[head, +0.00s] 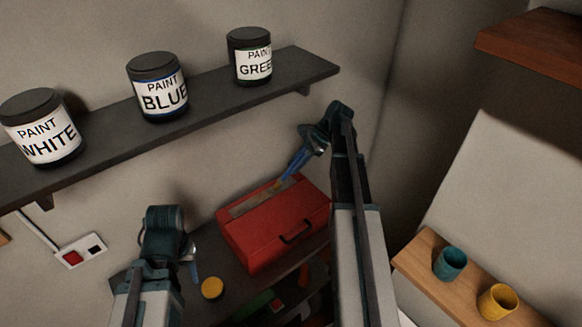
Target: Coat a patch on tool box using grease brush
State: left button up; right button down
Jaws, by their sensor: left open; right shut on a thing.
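The red tool box (262,242) stands on a dark surface below the shelf, with its dark handle on the front and a greyish strip along its top. My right gripper (309,143) is above the box's back right part and shut on the blue grease brush (293,166). The brush slants down to the left, its brownish tip at the top of the box; I cannot tell whether it touches. My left gripper (191,258) is open, left of the box and apart from it; its arm hides part of it.
A dark shelf (215,102) above holds white (45,130), blue (158,90) and green (250,58) paint cans. A yellow round object (212,288) lies near my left gripper. Teal (450,264) and yellow (497,302) cups stand on a wooden board (422,247) at right.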

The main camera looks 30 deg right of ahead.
jog(key=shift+d, duration=0.25)
jog(key=shift+w+d, duration=0.2)
jog(key=shift+d, duration=0.65)
jog(key=shift+w+d, duration=0.15)
jog(key=shift+d, duration=0.8)
jog(key=d, duration=0.3)
jog(key=shift+w+d, duration=0.1)
jog(key=shift+w, duration=0.25)
